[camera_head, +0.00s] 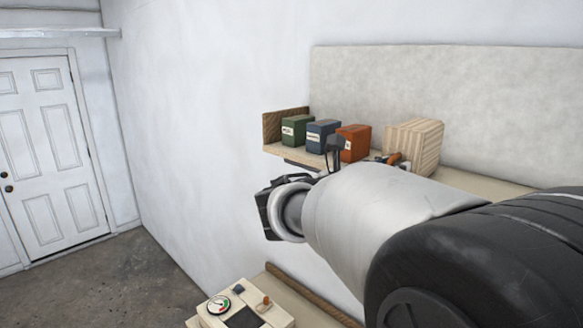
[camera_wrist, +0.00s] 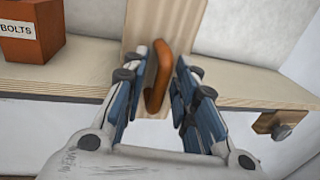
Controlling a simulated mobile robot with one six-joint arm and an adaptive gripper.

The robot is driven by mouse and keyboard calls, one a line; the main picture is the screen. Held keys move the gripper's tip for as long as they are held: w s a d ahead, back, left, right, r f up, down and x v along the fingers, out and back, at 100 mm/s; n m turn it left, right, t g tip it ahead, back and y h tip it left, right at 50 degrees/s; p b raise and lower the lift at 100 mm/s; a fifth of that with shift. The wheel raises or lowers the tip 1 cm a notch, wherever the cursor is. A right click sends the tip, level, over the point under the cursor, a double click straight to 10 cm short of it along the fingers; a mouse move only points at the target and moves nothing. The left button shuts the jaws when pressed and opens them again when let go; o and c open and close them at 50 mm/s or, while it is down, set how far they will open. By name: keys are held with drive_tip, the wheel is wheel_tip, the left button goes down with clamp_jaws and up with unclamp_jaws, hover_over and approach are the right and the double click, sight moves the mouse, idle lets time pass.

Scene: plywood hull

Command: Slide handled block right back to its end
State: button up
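The handled block (camera_head: 415,146) is a pale striped wooden block at the right end of the row on the wall shelf. Its orange-brown handle (camera_wrist: 158,78) faces my gripper; the block's face (camera_wrist: 140,22) fills the top middle of the wrist view. My gripper (camera_wrist: 168,62) is at the handle, with one blue-padded finger on each side of it. The fingers look open, with a gap on the right of the handle; contact on the left is hard to tell. In the head view my arm hides the block's lower part and most of the gripper.
Green (camera_head: 296,130), blue (camera_head: 322,135) and orange (camera_head: 353,143) boxes stand left of the block on the shelf (camera_wrist: 85,80). A wooden end board (camera_head: 284,126) closes the shelf's left end. Shelf right of the block looks clear. A panel with a gauge (camera_head: 218,304) sits below.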

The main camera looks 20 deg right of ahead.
clamp_jaws()
drive_tip(key=shift+s, duration=0.1)
idle(0.5)
